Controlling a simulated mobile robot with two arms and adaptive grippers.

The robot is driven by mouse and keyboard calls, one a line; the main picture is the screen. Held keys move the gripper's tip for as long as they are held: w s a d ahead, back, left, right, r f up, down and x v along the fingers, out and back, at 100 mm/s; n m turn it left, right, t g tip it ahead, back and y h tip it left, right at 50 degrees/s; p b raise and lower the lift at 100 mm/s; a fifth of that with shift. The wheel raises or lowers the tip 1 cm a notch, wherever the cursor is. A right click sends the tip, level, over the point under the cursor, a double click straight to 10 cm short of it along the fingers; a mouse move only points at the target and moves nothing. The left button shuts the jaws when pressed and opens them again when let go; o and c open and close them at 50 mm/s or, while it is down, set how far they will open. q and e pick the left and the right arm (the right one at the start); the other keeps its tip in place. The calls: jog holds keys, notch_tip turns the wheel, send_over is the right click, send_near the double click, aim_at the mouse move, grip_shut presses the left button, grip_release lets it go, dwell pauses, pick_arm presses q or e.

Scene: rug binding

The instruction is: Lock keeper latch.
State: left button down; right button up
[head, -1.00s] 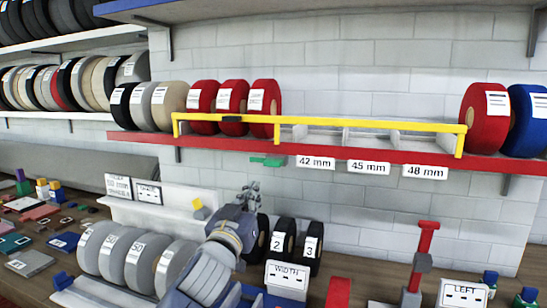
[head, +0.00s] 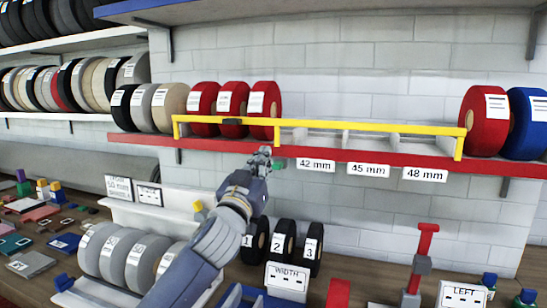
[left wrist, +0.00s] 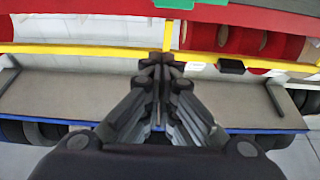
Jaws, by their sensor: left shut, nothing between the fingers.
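The yellow keeper bar (head: 375,126) runs along the front of the red shelf (head: 330,149). A small black piece (head: 231,121) sits on the bar left of its middle post; it also shows in the left wrist view (left wrist: 231,67). A green tab (head: 279,164) hangs under the shelf edge, partly hidden by my left gripper (head: 264,153). The green tab also shows at the top of the left wrist view (left wrist: 176,4). My left gripper (left wrist: 160,60) is shut and empty, close beside the tab; whether it touches cannot be told. My right gripper is out of view.
Red rolls (head: 263,108) stand behind the bar's left part; the slots above the 42, 45 and 48 mm labels look empty. Numbered black rolls (head: 283,240) and grey rolls (head: 120,255) stand below. A red-handled tool (head: 423,250) rises at the lower right.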

pick_arm(q)
jog(key=p+x, duration=0.3)
jog(key=x, duration=0.5)
notch_tip(320, 180, down, 4)
jog(key=shift+s+f, duration=0.1)
jog(key=shift+s, duration=0.05)
jog(key=shift+d+m+h, duration=0.1)
jog(key=shift+m+h, duration=0.2)
jog(key=shift+m, duration=0.4)
